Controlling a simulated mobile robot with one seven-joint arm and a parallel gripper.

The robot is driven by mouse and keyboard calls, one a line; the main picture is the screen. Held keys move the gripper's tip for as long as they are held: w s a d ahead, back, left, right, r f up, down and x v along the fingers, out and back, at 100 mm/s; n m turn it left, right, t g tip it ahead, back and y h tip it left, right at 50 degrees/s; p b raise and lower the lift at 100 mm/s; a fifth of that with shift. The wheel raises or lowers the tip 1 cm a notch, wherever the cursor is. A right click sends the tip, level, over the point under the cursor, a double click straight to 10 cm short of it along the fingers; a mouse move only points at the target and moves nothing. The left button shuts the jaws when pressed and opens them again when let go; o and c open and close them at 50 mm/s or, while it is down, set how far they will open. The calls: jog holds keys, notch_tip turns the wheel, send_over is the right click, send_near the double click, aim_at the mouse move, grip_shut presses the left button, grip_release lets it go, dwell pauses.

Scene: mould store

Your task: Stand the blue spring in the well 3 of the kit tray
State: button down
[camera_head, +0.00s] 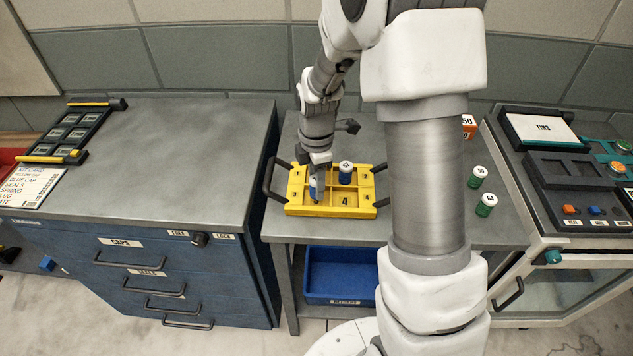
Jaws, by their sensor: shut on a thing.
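The yellow kit tray (290,209) with black handles lies on the grey middle table. Its front right well bears a 4; the other well numbers are too small to read surely. My gripper (319,182) points down over the left part of the tray. It is shut on a blue spring (312,188) with a pale top, partly hidden by the fingers. The spring is upright at the front left well; I cannot tell whether it touches the well floor. Another blue cylinder (346,177) with a white numbered top stands in the back right well.
A blue bin (338,275) sits on the shelf below. A drawer cabinet (150,150) is left, a TINS console (560,165) right. My arm hides part of the table.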

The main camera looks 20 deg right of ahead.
jog(key=shift+f, duration=0.4)
dwell(0.3)
jog(key=shift+c, duration=1.8)
grip_release()
jog(key=c, duration=0.4)
jog(key=shift+o, duration=0.2)
jog(key=shift+r, duration=0.2)
jog(key=shift+r+p, duration=0.35)
jog(key=shift+r, duration=0.25)
jog(key=shift+r, duration=0.1)
